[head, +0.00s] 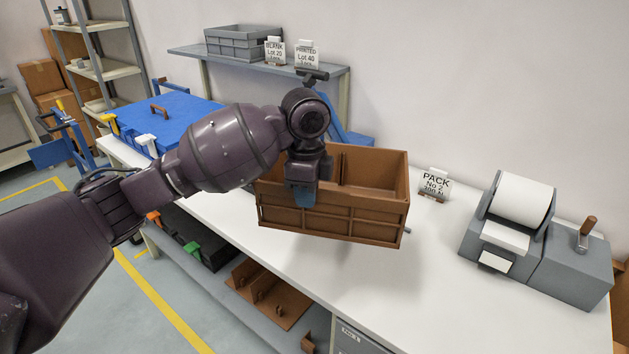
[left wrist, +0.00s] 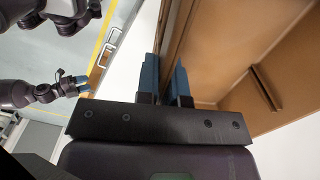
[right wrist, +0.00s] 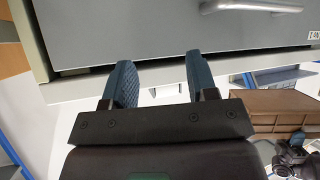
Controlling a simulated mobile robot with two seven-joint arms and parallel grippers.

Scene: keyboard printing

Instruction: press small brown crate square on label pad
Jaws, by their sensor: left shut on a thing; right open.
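The small brown crate (head: 330,222) is in the middle of the head view, over the white table, with a divider inside. My left gripper (head: 303,195) is shut on its near wall; in the left wrist view, the blue fingers (left wrist: 165,80) straddle the crate wall (left wrist: 225,45). A shadow below suggests the crate is lifted. The grey label printer (head: 560,265) stands at right with a white roll (head: 522,200). A white label face (head: 495,262) shows on its front; I cannot tell whether this is the pad. My right gripper (right wrist: 158,85) is open and empty before a grey drawer.
The "PACK" sign (head: 434,184) stands between crate and printer. A back shelf (head: 225,54) holds a grey bin (head: 238,42) and two signs. The table (head: 380,290) is clear in front of the printer.

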